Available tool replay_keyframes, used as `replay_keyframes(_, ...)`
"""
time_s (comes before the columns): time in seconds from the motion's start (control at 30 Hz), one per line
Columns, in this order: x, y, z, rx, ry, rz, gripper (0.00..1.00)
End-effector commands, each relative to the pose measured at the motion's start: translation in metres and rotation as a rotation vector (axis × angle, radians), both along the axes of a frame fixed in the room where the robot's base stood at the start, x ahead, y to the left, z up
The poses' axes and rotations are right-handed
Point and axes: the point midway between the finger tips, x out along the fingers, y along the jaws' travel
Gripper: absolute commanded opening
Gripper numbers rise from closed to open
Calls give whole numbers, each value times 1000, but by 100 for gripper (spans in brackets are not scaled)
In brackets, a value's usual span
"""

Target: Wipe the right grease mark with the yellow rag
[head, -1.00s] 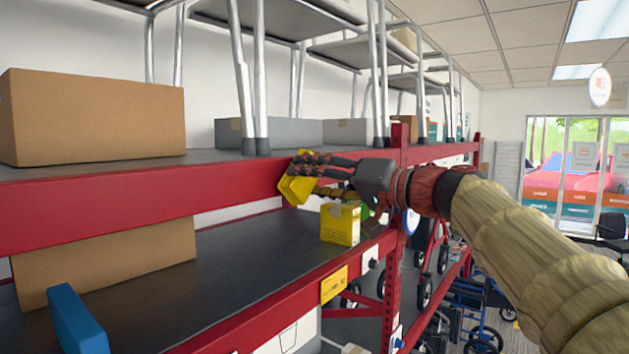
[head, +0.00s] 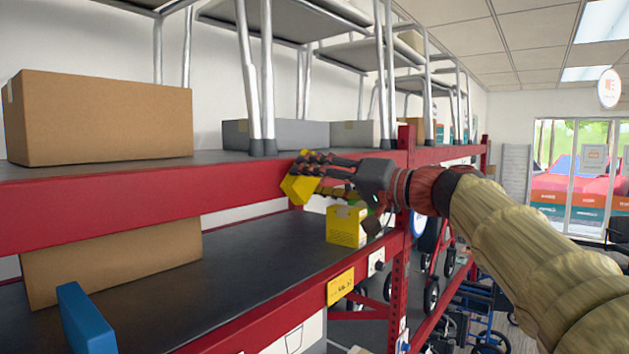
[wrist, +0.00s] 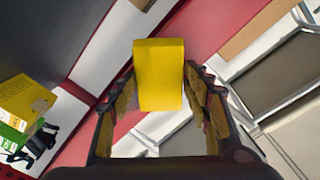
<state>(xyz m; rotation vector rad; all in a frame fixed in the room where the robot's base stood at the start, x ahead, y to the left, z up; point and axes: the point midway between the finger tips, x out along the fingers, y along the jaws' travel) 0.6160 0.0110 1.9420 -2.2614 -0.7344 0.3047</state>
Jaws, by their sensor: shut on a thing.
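The yellow rag (head: 298,189) looks like a thick yellow block. It is in the jaws of my gripper (head: 305,172), at the right part of the upper shelf's red front beam (head: 120,216). In the wrist view the rag (wrist: 158,75) sits between the two fingers, with red beam behind it. My gripper is shut on the rag. I cannot tell whether the rag touches the beam. No grease mark can be made out in either view; one may be hidden behind the rag or gripper.
A yellow box (head: 345,227) stands on the lower shelf, just below my gripper. A red upright post (head: 397,285) is right of it. A cardboard box (head: 100,118) and metal chair legs stand on the upper shelf. A blue object (head: 85,318) is at lower left.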

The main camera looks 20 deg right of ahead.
Motion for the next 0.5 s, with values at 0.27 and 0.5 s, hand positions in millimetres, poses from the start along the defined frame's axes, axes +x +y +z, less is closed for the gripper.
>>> replay_keyframes(0.27,12,-19,-1,1,1,-1,28)
replay_keyframes(0.5,20,-31,0,0,-1,-1,28)
